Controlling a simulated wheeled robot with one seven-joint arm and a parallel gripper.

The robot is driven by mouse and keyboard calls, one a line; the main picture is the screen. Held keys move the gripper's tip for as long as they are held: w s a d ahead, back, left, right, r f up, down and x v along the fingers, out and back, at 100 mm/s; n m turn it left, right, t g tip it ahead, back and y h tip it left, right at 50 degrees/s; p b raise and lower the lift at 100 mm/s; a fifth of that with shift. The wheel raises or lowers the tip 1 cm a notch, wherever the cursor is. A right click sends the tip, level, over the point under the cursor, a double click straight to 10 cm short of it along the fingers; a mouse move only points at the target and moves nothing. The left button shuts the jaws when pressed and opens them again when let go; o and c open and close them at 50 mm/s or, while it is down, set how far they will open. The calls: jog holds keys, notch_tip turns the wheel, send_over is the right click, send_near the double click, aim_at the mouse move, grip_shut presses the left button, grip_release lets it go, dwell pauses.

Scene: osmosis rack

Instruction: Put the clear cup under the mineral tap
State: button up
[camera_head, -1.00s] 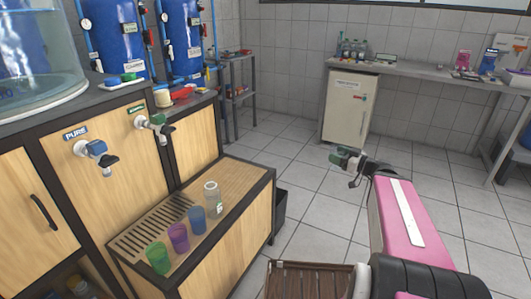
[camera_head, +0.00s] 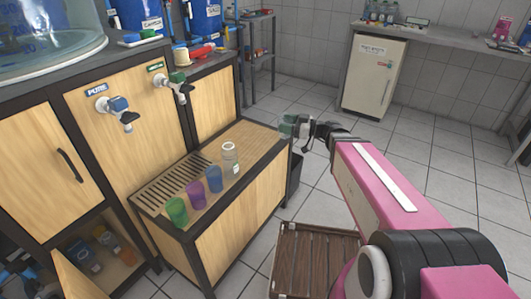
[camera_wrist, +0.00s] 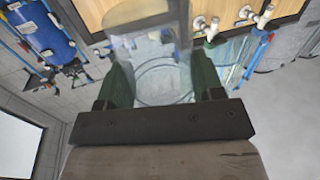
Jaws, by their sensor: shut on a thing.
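My gripper (camera_head: 290,127) is at the right end of the low counter in the head view. In the wrist view its green fingers (camera_wrist: 155,80) are shut on a clear cup (camera_wrist: 148,45), which looks see-through and is hard to make out in the head view. The mineral tap (camera_head: 175,86), with a green handle and green label, is on the wooden panel to the left of my gripper and apart from it. The pure tap (camera_head: 118,110), with a blue handle, is left of it. A slatted drip grille (camera_head: 172,180) lies in the counter below the taps.
A clear jar (camera_head: 230,157) stands on the counter between my gripper and the taps. Blue (camera_head: 214,179), purple (camera_head: 196,194) and green (camera_head: 176,212) cups line the counter's front edge. A large clear tank (camera_head: 48,38) stands at upper left. A brown slatted crate (camera_head: 312,262) is on the floor.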

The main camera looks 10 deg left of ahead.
jog(key=s+a+f+n+g, duration=0.1)
jog(key=s+a+n+g, duration=0.2)
jog(key=a, duration=1.1)
jog(key=s+g, duration=0.2)
jog(key=s, duration=0.1)
jog(key=shift+s+f, duration=0.2)
jog(key=w+d+f, duration=0.1)
jog(key=w+f, duration=0.1)
jog(key=w, duration=0.1)
jog(key=w+d+f, duration=0.2)
jog(key=w, duration=0.2)
jog(key=w+d+f, duration=0.2)
jog(key=w+f, duration=0.1)
jog(key=shift+w+d, duration=0.2)
jog(key=shift+f, duration=1.85)
jog(key=shift+f, duration=0.1)
jog(key=o, duration=1)
jog(key=shift+c, duration=0.2)
jog(key=shift+d, duration=0.1)
